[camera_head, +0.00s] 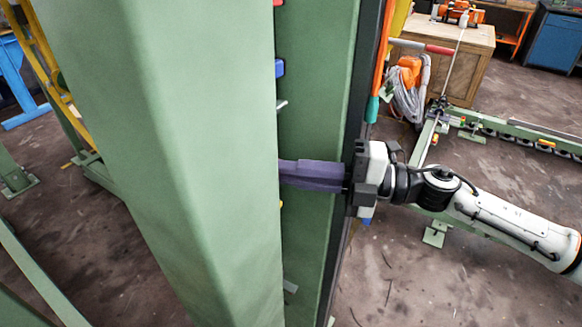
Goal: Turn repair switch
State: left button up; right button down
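My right gripper (312,174) comes in from the right at mid-height. Its body is white and black, and long dark purple parts, which look like its fingers, reach left across the narrow green panel (315,90). Their tips pass behind the large green post (165,130), so I cannot see whether they are open, shut or touching anything. No repair switch can be made out. Small parts show at the post's right edge: a blue one (279,68) and a grey lever-like one (282,104). My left gripper is not in view.
The green post blocks much of the view at left centre. An orange and teal bar (377,75) stands upright beside the panel. Behind are a coiled grey hose (409,98), a wooden cabinet (455,60) and a low green rail (535,135). Open floor lies at lower right.

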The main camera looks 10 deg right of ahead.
dwell(0.6)
jog(key=c, duration=1.8)
grip_release()
jog(key=shift+c, duration=0.2)
jog(key=b+v, duration=0.3)
jog(key=v, duration=0.7)
jog(key=shift+s+d, duration=0.1)
